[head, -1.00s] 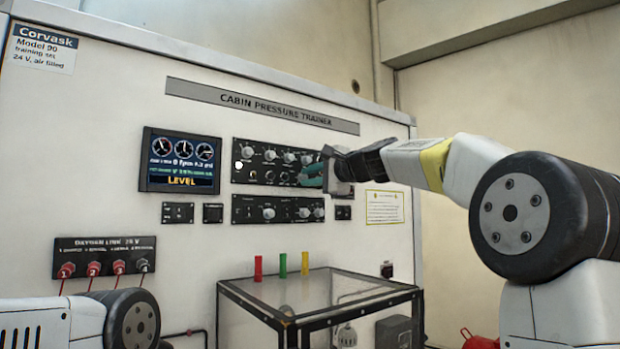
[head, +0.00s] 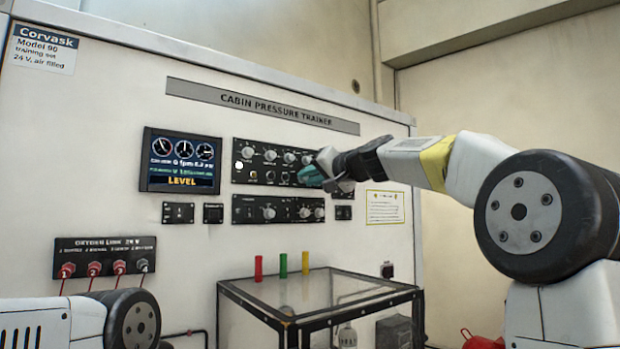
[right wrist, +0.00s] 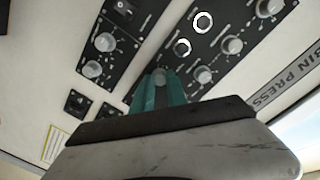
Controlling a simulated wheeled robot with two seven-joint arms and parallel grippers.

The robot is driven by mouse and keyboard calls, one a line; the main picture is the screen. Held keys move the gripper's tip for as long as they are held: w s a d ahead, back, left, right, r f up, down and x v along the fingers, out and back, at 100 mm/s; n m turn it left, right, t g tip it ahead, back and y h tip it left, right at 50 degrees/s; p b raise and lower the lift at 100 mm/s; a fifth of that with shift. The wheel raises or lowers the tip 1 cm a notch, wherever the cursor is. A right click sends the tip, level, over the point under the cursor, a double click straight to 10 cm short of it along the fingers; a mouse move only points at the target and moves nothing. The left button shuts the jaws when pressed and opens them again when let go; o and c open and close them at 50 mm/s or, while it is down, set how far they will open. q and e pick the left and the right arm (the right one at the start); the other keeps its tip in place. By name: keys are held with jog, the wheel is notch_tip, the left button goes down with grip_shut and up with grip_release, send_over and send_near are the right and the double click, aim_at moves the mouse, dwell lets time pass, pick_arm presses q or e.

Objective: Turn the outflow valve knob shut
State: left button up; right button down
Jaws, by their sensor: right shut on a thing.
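My right gripper (head: 312,176) is at the right part of the upper black control panel on the cabin pressure trainer. Its teal fingers (right wrist: 158,92) are shut on a small grey knob (right wrist: 159,76), whose top shows between the fingertips in the right wrist view. The knob's label is too small or hidden to read, so I cannot confirm from lettering that it is the outflow valve knob. In the head view the fingers hide the knob. My left gripper is out of view; only part of my left arm shows at lower left.
Other knobs (right wrist: 232,46) sit close around the fingers. A display (head: 181,162) reading LEVEL is left of the panel, and a lower knob panel (head: 278,209) is below. A glass-topped frame table (head: 345,288) carries red, green and yellow cylinders. An oxygen link panel (head: 104,257) is at left.

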jog(key=n, duration=0.5)
jog(key=shift+f+n, duration=0.15)
jog(key=shift+n, duration=0.15)
dwell(0.4)
jog(key=c, duration=1.3)
grip_release()
jog(key=shift+s, duration=0.1)
jog(key=v, duration=0.7)
jog(key=shift+s+d, duration=0.2)
jog(key=shift+s, duration=0.1)
